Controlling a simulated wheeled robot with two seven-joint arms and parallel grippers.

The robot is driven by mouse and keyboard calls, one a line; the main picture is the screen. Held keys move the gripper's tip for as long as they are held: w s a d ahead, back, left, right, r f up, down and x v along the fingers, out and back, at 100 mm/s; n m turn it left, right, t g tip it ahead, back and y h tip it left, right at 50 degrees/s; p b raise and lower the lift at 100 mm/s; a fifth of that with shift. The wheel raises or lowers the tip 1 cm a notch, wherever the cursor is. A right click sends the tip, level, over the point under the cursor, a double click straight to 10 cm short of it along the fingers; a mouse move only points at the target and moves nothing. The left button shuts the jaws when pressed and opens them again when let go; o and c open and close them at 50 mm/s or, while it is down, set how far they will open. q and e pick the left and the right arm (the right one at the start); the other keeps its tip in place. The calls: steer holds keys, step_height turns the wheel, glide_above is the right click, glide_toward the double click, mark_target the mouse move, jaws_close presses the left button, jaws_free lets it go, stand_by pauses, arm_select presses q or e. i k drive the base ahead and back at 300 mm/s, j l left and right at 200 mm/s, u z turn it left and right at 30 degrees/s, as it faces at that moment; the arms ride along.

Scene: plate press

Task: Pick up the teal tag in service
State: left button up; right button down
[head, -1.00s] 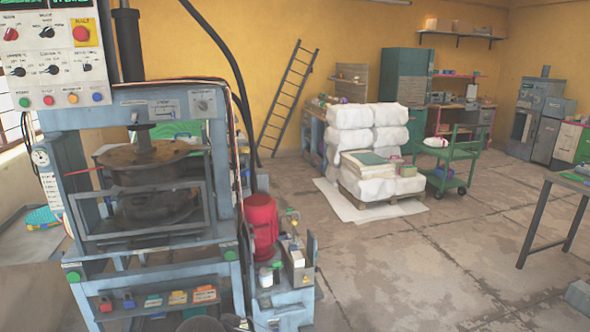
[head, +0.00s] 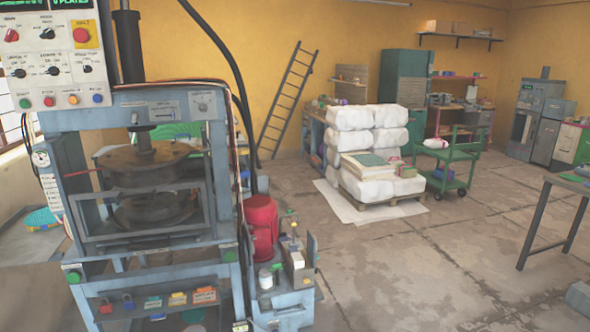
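A small teal tag (head: 153,302) is on the narrow front shelf of the press (head: 158,268), at the lower left of the head view. It is in a row with a red padlock (head: 105,305) and a blue padlock (head: 128,301) on its left. A yellow tag (head: 177,298) and an orange-red tag (head: 204,295) are on its right. The lettering on the tags is too small to read. Neither of my grippers is in view.
A control panel (head: 50,55) with knobs and buttons is above the press. A red motor (head: 261,225) stands on its right side. White bales (head: 370,145) on a pallet and a green cart (head: 446,170) stand farther back.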

mark_target(155, 301)
steer(key=i+j+u, duration=0.2)
steer(key=i+j, duration=0.3)
steer(key=i+j+u, duration=0.15)
steer(key=i+j, duration=0.35)
steer(key=i+j+u, duration=0.2)
steer(key=i+j, duration=0.2)
steer(key=i, duration=0.2)
